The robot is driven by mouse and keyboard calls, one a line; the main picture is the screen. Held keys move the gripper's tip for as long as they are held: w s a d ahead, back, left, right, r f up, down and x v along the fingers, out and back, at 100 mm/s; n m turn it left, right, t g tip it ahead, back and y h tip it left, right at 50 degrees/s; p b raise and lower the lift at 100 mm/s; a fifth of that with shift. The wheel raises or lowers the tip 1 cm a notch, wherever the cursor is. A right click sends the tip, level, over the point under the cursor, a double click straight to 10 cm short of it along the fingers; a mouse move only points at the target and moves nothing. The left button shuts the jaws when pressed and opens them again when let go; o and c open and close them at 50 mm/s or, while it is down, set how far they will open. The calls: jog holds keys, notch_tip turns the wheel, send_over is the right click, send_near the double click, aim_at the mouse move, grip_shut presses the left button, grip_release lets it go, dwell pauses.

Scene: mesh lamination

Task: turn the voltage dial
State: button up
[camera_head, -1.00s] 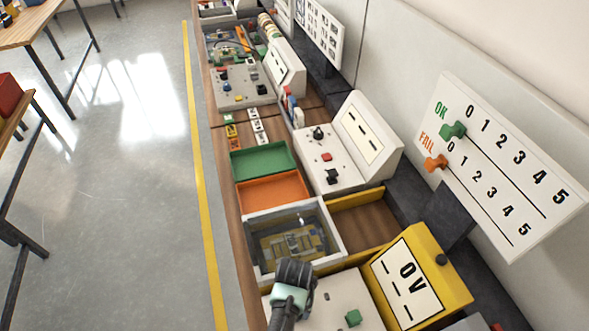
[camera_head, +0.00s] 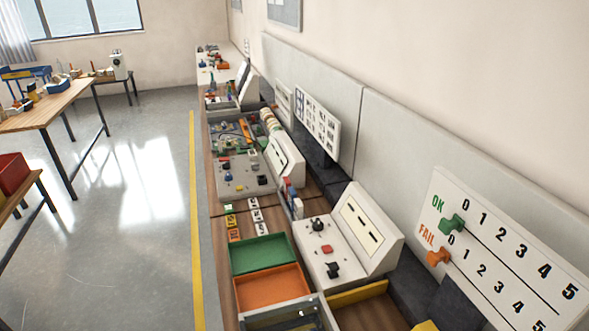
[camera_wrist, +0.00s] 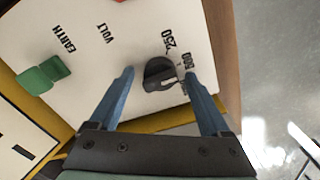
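In the wrist view the voltage dial (camera_wrist: 155,73) is a black round knob with a pointer on a white panel (camera_wrist: 110,65). Labels 250 and 500 are printed beside it, and its pointer is on the side of 500. My gripper (camera_wrist: 159,75) is open, with its blue fingers apart and the dial between their tips in the picture. I cannot tell whether the fingers touch the dial or how far above the panel they are. My gripper and this dial are not in the head view.
A green knob (camera_wrist: 43,74) stands by the EARTH label. In the head view are a green tray (camera_head: 262,254), an orange tray (camera_head: 272,289), another console (camera_head: 318,257) and a board with OK and FAIL sliders (camera_head: 500,255). Open floor lies left of the yellow line.

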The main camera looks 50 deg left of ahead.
notch_tip(320, 180, up, 13)
jog(key=b, duration=0.1)
dwell(0.7)
dwell(0.4)
